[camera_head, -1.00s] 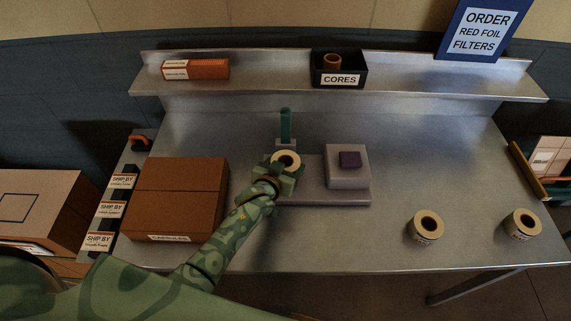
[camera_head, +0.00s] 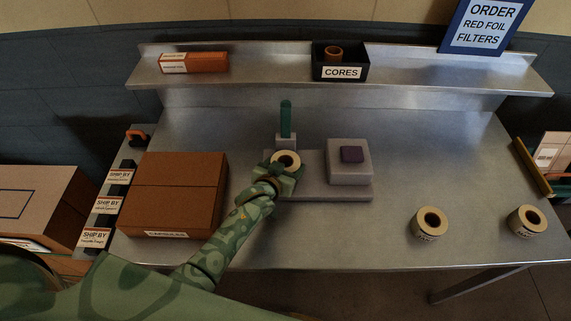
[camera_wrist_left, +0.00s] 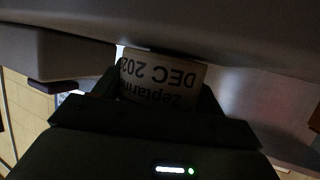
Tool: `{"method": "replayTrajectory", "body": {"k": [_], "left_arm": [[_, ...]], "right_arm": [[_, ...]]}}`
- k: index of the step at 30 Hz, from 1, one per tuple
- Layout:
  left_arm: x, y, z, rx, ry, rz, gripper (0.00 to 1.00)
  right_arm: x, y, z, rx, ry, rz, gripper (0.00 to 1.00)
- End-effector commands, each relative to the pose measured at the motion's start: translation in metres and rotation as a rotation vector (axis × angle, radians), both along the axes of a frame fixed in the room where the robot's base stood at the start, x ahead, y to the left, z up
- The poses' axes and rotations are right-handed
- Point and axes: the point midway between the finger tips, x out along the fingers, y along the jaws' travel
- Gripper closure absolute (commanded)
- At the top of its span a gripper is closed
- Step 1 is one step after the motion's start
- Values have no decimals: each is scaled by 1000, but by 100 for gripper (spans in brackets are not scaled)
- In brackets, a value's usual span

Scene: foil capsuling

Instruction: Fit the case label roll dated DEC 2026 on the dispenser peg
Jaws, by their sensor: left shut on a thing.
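My left gripper (camera_head: 285,175) is shut on a cream label roll (camera_head: 286,157) with a dark core hole, held just in front of the dispenser's upright green peg (camera_head: 286,120). The roll is apart from the peg in the picture. In the left wrist view the held roll (camera_wrist_left: 165,83) shows upside-down print reading "DEC 202", its last digit hidden. The grey dispenser base (camera_head: 330,190) lies under and to the right of the gripper. Two more rolls stand at the right of the bench, one nearer (camera_head: 431,222) and one farther right (camera_head: 526,220); their dates are too small to read. My right gripper is out of view.
A brown capsules box (camera_head: 178,190) stands left of my left arm. A grey block with a purple top (camera_head: 351,155) sits on the dispenser base. The shelf (camera_head: 270,75) behind holds an orange box (camera_head: 194,62) and a black cores bin (camera_head: 340,62). The bench between dispenser and loose rolls is clear.

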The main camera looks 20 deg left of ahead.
Motion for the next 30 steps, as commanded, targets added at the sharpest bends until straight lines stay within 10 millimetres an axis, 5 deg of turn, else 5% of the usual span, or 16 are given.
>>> {"method": "replayTrajectory", "body": {"k": [3,4,6,19,30], "left_arm": [[0,0,-3,-1,-1,0,56],[0,0,-3,-1,-1,0,24],[0,0,-2,0,-2,0,5],[-13,1,4,-1,1,0,4],[-100,11,41,0,0,-1,4]], "right_arm": [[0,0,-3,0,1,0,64],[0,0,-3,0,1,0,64],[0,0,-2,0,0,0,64],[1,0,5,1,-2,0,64],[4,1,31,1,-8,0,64]]}}
